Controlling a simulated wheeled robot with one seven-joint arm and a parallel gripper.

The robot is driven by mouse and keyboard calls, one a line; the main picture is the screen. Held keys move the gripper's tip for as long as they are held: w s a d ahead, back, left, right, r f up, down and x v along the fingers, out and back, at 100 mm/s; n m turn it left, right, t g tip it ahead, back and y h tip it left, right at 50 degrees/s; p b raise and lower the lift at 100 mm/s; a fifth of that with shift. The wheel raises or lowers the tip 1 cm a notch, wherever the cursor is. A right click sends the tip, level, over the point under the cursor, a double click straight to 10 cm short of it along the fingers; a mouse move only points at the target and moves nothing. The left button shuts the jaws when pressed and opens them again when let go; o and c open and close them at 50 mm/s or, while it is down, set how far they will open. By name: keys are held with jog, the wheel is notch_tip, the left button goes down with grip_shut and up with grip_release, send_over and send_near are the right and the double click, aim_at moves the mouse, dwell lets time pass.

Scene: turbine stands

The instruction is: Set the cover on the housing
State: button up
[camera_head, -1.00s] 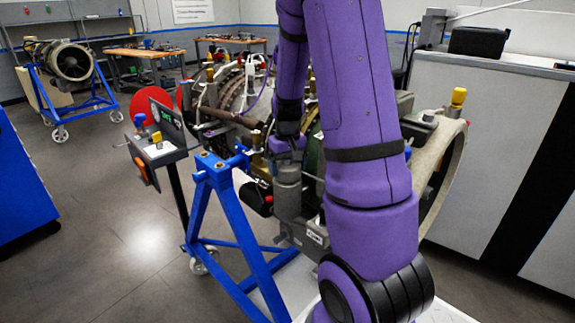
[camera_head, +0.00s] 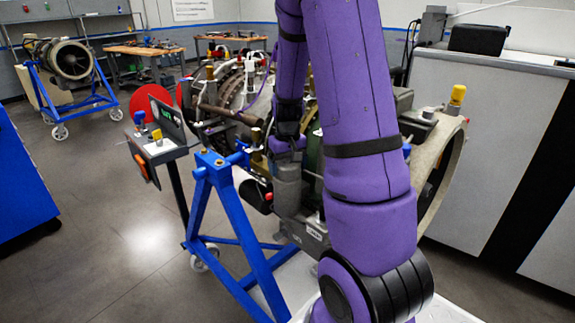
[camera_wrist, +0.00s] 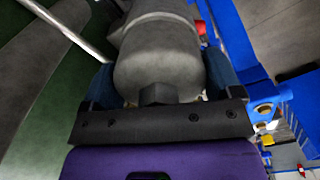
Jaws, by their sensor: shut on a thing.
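The cover (camera_wrist: 158,62) is a grey, rounded, cylinder-like piece that fills the middle of the wrist view. My gripper (camera_wrist: 160,85) is shut on it, with a dark blue finger on either side. In the head view my gripper (camera_head: 285,148) points down beside the turbine engine, above a grey cylindrical body (camera_head: 287,188). Where the cover ends and the housing begins is not clear there. I cannot tell whether the cover touches the housing or is seated, as my arm hides much of this area.
The engine (camera_head: 450,165) rests on a blue stand (camera_head: 235,235) close to my gripper. A small control panel (camera_head: 165,145) on a post stands left of it. A grey cabinet (camera_head: 450,150) is at the right. Open floor (camera_head: 110,220) lies at the left.

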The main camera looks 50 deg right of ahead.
jog(key=shift+s+a+f, duration=0.1)
jog(key=shift+s+f, duration=0.1)
jog(key=shift+f, duration=0.1)
jog(key=shift+c, duration=0.6)
jog(key=o, duration=1.5)
jog(key=shift+w, duration=0.1)
jog(key=shift+c, duration=0.2)
jog(key=shift+r, duration=0.15)
jog(key=shift+w+r, duration=0.1)
jog(key=shift+r, duration=3.4)
